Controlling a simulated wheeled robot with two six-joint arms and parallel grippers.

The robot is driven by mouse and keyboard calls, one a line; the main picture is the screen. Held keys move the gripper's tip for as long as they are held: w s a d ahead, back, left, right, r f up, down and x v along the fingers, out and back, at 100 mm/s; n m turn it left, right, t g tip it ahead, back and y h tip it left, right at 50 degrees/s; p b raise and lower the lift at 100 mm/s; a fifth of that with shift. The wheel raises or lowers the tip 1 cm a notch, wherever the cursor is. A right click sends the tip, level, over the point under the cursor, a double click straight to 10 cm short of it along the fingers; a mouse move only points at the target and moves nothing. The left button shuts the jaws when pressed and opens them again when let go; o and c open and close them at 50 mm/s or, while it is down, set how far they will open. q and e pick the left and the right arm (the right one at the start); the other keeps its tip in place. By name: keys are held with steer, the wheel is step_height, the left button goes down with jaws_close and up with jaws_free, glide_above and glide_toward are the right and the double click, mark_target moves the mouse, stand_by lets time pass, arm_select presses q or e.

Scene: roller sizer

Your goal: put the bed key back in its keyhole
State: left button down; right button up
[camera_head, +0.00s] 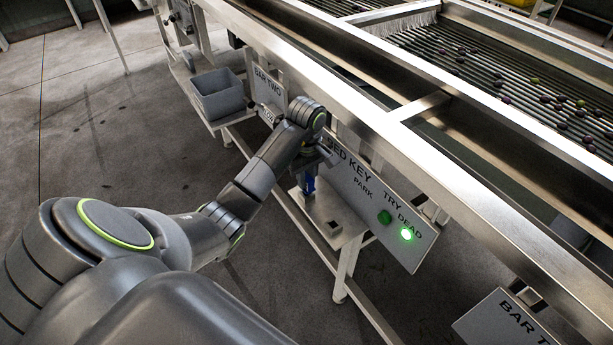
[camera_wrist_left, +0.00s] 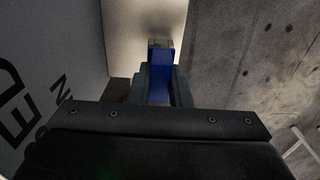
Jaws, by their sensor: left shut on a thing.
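The bed key (camera_head: 309,184) has a blue handle and is held upright over the small metal shelf (camera_head: 322,217) below the panel marked BED KEY (camera_head: 352,178). My left gripper (camera_head: 311,166) is shut on it. In the left wrist view, the key (camera_wrist_left: 161,75) sits between the fingers, with a short metal end beyond the blue part. A small dark square fitting (camera_head: 334,227), perhaps a keyhole, shows on the shelf to the right of the key. I cannot tell whether the key's lower end touches the shelf. My right gripper is not in view.
On the panel, a green lamp (camera_head: 407,234) is lit by DEAD, and a dark green button (camera_head: 385,217) sits by TRY. A grey bin (camera_head: 218,95) stands at the upper left. The machine's steel rail (camera_head: 365,112) runs close above the gripper. Open floor lies left.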

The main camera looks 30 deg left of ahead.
mark_target(307, 176)
arm_select(q)
steer(key=shift+f+b, duration=1.05)
steer(key=shift+f, duration=0.1)
steer(key=c, duration=1.3)
jaws_free()
steer(key=shift+r, duration=0.1)
steer(key=shift+o, duration=0.2)
steer(key=shift+r, duration=0.1)
step_height(307, 176, up, 17)
steer(key=p, duration=1.7)
steer(key=shift+r+p, duration=0.15)
steer(key=shift+p, duration=0.15)
